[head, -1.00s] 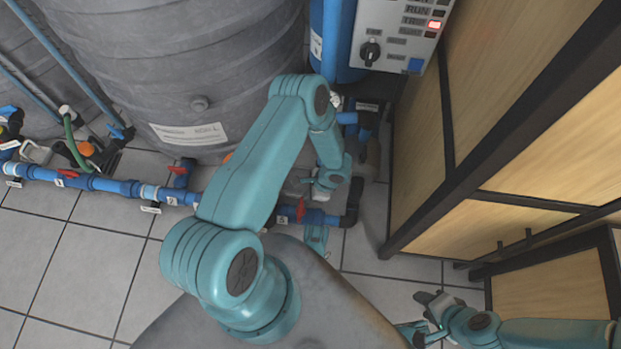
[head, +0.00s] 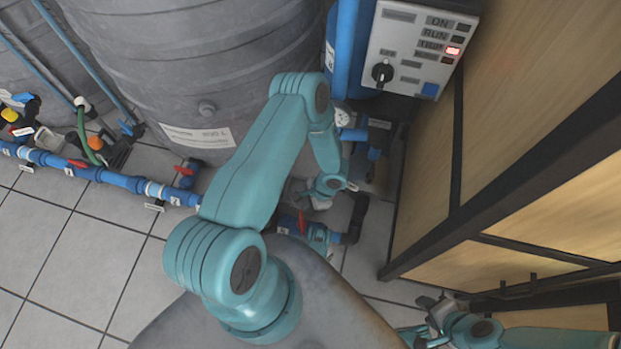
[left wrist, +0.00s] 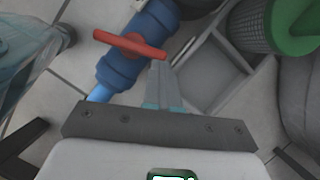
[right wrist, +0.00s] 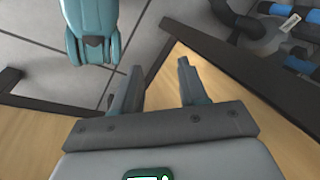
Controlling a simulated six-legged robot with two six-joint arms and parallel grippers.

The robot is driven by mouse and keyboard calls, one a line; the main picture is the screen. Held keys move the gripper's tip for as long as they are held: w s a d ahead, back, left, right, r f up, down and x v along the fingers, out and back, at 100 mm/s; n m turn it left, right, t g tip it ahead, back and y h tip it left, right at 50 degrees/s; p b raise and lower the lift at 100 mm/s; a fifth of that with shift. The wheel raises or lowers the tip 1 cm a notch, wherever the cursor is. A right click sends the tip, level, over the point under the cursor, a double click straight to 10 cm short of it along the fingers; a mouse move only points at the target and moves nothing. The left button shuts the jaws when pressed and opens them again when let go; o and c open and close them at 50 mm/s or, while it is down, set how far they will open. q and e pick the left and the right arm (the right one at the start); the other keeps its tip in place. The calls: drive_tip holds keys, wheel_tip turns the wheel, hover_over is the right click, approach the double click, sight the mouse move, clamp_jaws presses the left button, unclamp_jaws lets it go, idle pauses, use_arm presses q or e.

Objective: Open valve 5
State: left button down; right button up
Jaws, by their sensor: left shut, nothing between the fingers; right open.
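A red-handled valve (head: 303,222) sits on the blue pipe just below my left forearm in the head view. The left wrist view shows its red handle (left wrist: 130,45) lying across the blue valve body (left wrist: 120,68). I cannot read a number 5 on it. My left gripper (left wrist: 158,68) is shut and empty. In the left wrist view its fingertips are beside the valve body, just below the handle's right end; contact cannot be told. My right gripper (right wrist: 160,66) is open and empty, by the wooden panels at the lower right of the head view (head: 430,303).
More red-handled valves (head: 78,164) (head: 185,171) sit on the pipe to the left. A large grey tank (head: 195,75) stands behind it. A control box (head: 405,45) with a lit red lamp is at the top. Wooden panels (head: 530,130) close off the right.

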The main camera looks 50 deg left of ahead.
use_arm(q)
drive_tip(key=s+n+h, duration=0.1)
drive_tip(key=n, duration=0.2)
drive_tip(key=s+a+n+h, duration=0.1)
drive_tip(key=n, duration=0.3)
drive_tip(key=s+a+n+h, duration=0.1)
drive_tip(key=n+h, duration=0.1)
drive_tip(key=n, duration=0.2)
drive_tip(key=shift+a+b, duration=0.25)
drive_tip(key=shift+b, duration=0.05)
drive_tip(key=shift+s+n, duration=0.25)
drive_tip(key=shift+n, duration=0.35)
drive_tip(key=shift+a, duration=0.1)
drive_tip(key=shift+w, duration=0.1)
